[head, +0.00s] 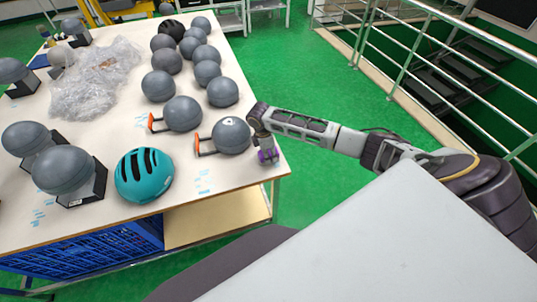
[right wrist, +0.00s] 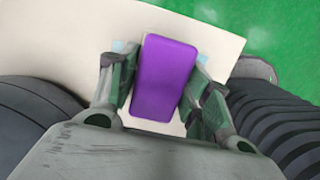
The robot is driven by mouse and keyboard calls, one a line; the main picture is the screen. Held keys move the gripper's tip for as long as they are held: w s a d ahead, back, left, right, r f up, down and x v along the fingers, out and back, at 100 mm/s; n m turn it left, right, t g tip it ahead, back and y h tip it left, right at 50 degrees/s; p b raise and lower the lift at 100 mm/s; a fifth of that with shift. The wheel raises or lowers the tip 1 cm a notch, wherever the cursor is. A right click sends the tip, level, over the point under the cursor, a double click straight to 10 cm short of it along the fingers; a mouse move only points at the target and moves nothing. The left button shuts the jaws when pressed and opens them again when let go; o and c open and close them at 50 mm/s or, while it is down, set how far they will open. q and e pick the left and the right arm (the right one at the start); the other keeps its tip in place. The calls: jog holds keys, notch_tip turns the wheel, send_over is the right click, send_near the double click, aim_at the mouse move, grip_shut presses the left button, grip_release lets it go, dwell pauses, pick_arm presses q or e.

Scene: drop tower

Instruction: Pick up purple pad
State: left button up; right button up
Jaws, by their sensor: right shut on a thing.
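The purple pad (right wrist: 165,78) is a flat rectangular block with rounded corners, seen large in the right wrist view. My right gripper (right wrist: 162,85) has a finger on each long side of it and is shut on it. In the head view my right gripper (head: 267,152) is at the right edge of the white table, with a bit of the purple pad (head: 268,156) showing at its tip. Whether the pad still touches the tabletop cannot be told. My left gripper is not in view.
The white table (head: 110,205) holds several grey head forms, one (head: 231,135) just left of my right gripper. A teal helmet (head: 144,175) and clear plastic wrap (head: 95,80) lie further left. Metal railings (head: 400,65) stand at the right. Green floor is open beyond the table edge.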

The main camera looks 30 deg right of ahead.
jog(key=shift+r, duration=0.45)
notch_tip(320, 180, up, 9)
jog(key=shift+r+b, duration=0.2)
jog(key=shift+b, duration=0.15)
jog(key=o, duration=0.4)
jog(key=shift+c, duration=1.4)
jog(key=shift+m, duration=0.4)
